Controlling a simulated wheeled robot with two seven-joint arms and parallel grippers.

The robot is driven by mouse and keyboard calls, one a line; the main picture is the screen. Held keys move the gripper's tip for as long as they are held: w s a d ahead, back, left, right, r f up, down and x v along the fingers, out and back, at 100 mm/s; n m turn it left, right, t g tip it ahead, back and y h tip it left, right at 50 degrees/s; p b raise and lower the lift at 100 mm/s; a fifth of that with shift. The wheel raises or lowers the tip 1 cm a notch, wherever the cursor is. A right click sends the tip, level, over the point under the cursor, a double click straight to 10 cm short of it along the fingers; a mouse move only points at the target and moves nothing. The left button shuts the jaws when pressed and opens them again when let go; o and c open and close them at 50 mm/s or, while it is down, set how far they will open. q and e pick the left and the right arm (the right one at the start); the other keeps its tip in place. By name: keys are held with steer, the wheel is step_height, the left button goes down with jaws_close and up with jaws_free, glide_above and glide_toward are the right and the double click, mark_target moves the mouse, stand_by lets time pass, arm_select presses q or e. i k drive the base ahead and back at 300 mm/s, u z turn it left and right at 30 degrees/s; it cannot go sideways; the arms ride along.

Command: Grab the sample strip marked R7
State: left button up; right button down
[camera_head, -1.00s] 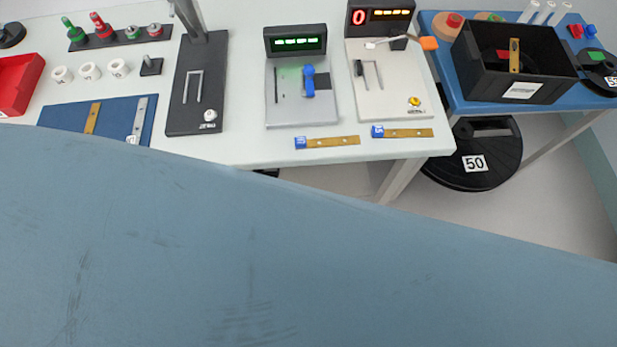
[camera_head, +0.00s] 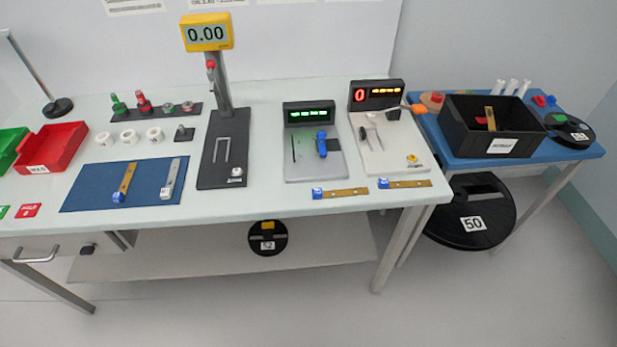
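Several sample strips are in view, and their tag marks are too small to read, so I cannot tell which is R7. A brass strip with a blue tag (camera_head: 345,191) lies along the table's front edge. A second brass strip (camera_head: 410,184) lies to its right, also with a blue tag. On the blue mat (camera_head: 88,192) lie a brass strip (camera_head: 127,180) with a blue end and a silver strip (camera_head: 171,177) with a pale end. Another brass strip (camera_head: 490,117) stands in the black crate (camera_head: 512,146). Neither of my grippers is in view.
A dark stand with a yellow 0.00 display (camera_head: 207,33) and two devices with lit displays, one green (camera_head: 309,114) and one red (camera_head: 375,95), stand behind the strips. A red tray (camera_head: 52,150) is at left. A black reel marked 50 (camera_head: 470,212) sits below the blue side table.

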mark_target(317, 194)
steer(key=u, duration=0.1)
steer(key=i, duration=0.6)
steer(key=z, duration=2.25)
